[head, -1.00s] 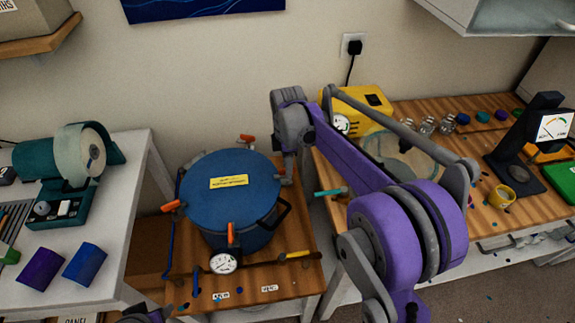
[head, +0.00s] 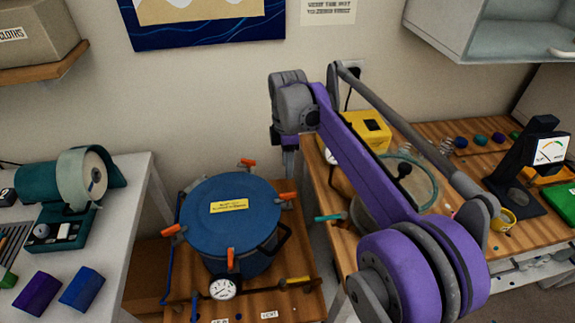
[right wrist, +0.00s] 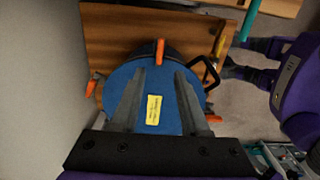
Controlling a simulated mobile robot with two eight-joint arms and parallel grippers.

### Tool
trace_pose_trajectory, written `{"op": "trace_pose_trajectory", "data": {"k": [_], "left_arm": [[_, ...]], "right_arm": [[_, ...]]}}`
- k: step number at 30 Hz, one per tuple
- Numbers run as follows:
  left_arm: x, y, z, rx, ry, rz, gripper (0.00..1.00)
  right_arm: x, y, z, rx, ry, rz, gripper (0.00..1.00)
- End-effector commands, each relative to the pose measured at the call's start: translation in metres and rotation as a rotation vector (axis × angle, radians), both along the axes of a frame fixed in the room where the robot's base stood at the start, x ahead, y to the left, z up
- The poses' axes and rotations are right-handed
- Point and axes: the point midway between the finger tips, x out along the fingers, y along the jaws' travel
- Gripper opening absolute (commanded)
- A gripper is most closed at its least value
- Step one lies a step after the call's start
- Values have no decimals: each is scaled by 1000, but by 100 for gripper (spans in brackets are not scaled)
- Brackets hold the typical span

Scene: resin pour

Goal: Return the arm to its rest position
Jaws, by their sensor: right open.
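My right arm crosses the head view from the lower right, with its wrist raised at the middle. My right gripper (head: 290,163) points down, behind and to the right of the blue pot (head: 235,212). In the right wrist view, its two fingers (right wrist: 157,82) are spread with nothing between them. The pot's blue lid (right wrist: 150,80), with a yellow label, lies in line with the fingers, apart from them. My left gripper cannot be made out in the head view.
The pot stands on a wooden stand (head: 305,300) with a gauge (head: 222,288). A yellow machine (head: 365,132), a clear round vessel (head: 418,178) and a black dial stand (head: 525,165) are on the right bench. A teal machine (head: 68,192) stands at left. The wall is close behind.

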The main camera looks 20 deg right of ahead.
Motion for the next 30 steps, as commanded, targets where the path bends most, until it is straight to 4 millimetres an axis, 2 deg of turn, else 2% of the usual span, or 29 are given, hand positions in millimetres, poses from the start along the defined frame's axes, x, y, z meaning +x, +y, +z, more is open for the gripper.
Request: {"op": "trace_pose_trajectory", "data": {"k": [7,11,14,20,23,30], "left_arm": [[0,0,0,0,0,0,50],[0,0,0,0,0,0,50],[0,0,0,0,0,0,50],[0,0,0,0,0,0,50],[0,0,0,0,0,0,50],[0,0,0,0,0,0,50]], "right_arm": [[-1,0,0,0,-1,-3,45],[-12,5,0,-2,-24,-65,45],[-34,13,-1,-1,-67,-186,45],[-98,31,-18,37,-188,-526,45],[-131,39,-33,75,-246,-698,45],[-205,54,-82,207,-355,-1080,45]]}}
